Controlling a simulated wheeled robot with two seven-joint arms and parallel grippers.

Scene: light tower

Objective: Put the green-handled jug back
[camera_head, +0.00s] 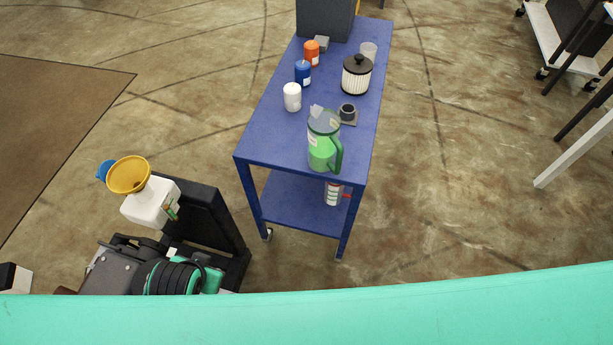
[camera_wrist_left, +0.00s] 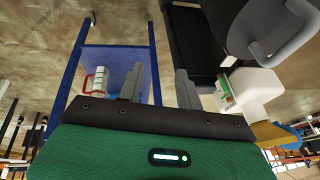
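The green-handled jug (camera_head: 323,140) stands upright on the front end of the blue cart's top (camera_head: 270,148). It has a clear top, green lower body, and its handle faces right. My left gripper shows in the left wrist view (camera_wrist_left: 158,88), with its two grey fingers apart and nothing between them. It is low and away from the jug, in front of the cart. The jug is not seen in the wrist view. My right gripper is not in view.
White (camera_head: 292,97), blue (camera_head: 303,74) and orange (camera_head: 311,53) containers, a pleated filter (camera_head: 356,75) and a dark cap (camera_head: 347,112) share the cart top. A red-handled jug (camera_head: 333,194) is on the lower shelf. A yellow funnel (camera_head: 129,175) sits on a white container (camera_head: 150,205).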

